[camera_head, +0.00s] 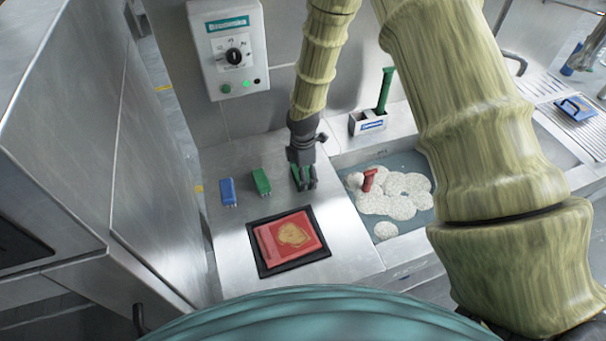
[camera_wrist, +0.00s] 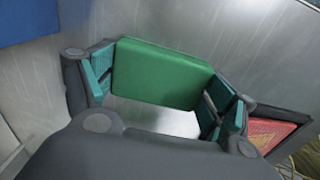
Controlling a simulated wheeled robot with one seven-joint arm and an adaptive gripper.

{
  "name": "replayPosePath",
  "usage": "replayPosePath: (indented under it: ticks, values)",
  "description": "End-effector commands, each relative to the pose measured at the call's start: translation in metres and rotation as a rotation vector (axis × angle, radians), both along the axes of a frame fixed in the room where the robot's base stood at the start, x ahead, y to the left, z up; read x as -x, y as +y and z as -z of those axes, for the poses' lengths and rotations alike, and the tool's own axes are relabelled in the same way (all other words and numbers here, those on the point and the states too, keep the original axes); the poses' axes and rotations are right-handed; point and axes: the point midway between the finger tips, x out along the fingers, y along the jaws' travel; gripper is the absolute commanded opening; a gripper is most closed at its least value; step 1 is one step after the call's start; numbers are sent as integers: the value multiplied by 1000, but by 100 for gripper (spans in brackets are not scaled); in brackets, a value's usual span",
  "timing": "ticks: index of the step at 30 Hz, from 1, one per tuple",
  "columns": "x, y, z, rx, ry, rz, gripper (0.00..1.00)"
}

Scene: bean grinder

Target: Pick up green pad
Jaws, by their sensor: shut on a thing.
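In the wrist view a flat green pad (camera_wrist: 160,72) spans the gap between the two teal-faced fingers of my gripper (camera_wrist: 163,85). Both fingers touch its sides. In the head view my gripper (camera_head: 304,180) is low over the steel counter, right of a green block (camera_head: 261,182) with a blue block (camera_head: 228,192) further left. In that view the pad between the fingers is hard to make out. I cannot tell whether the green block is a second piece.
A red board on a black tray (camera_head: 262,268) lies in front of my gripper. A sink (camera_head: 400,165) with foam and a red-handled tool (camera_head: 369,180) is to the right. A holder (camera_head: 367,123) with a green-handled tool (camera_head: 385,90) and a control box (camera_head: 228,48) are behind.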

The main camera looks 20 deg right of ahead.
Motion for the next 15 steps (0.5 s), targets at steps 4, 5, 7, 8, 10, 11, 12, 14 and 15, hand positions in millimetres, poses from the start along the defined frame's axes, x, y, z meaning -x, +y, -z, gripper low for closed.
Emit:
replayPosePath:
  ticks: [4,5,7,8,10,11,12,14,15]
  values:
    - [0,0,-3,0,-1,0,68]
    - [-1,0,-5,0,-1,0,68]
    - [-1,0,-9,0,-1,0,68]
    - [-1,0,-11,0,-2,0,68]
    - [-1,0,-17,0,-2,0,68]
    - [0,0,-19,0,-2,0,68]
    - [-1,0,-23,0,-2,1,68]
    - [-1,0,-29,0,-2,1,68]
    - [-1,-1,-34,0,-3,1,68]
